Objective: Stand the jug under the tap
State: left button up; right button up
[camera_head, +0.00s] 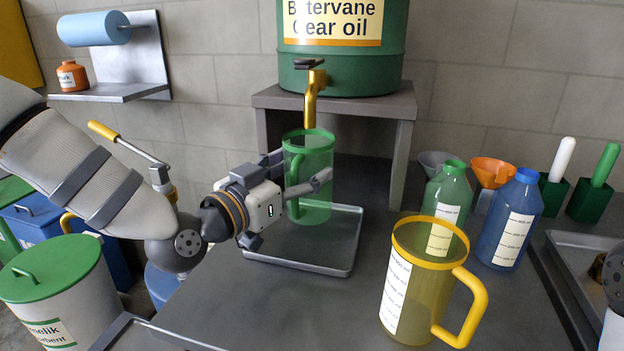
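The clear green jug (317,169) is upright beneath the brass tap (312,95), with its mouth just under the spout. Its base is over the back part of the metal drip tray (290,247); I cannot tell whether it touches the tray. My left gripper (300,172) is at the jug's handle side, with one finger across the front of the jug and the other towards its back. Whether they press on it is unclear. A yellow jug (432,285) stands upright on the bench at the front right.
The green gear oil drum (345,68) sits on a grey stand (405,103). Green (447,195) and blue (510,225) bottles and an orange funnel (492,171) stand at the right. A lidded bin (60,290) is at the left. The bench's front middle is clear.

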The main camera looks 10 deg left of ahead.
pick_arm(q)
jog(key=f, duration=0.2)
jog(key=f+b, duration=0.1)
jog(key=f, duration=0.1)
jog(key=shift+w+d, duration=0.15)
jog(key=shift+w, duration=0.25)
jog(key=shift+c, duration=0.5)
jog(key=shift+s, duration=0.35)
jog(key=o, duration=1.3)
jog(key=shift+w+f, duration=0.1)
jog(key=shift+w, duration=0.1)
pick_arm(e)
jog(key=shift+s+d+f+g, duration=0.25)
jog(key=shift+f+g, duration=0.05)
jog(key=shift+f, duration=0.35)
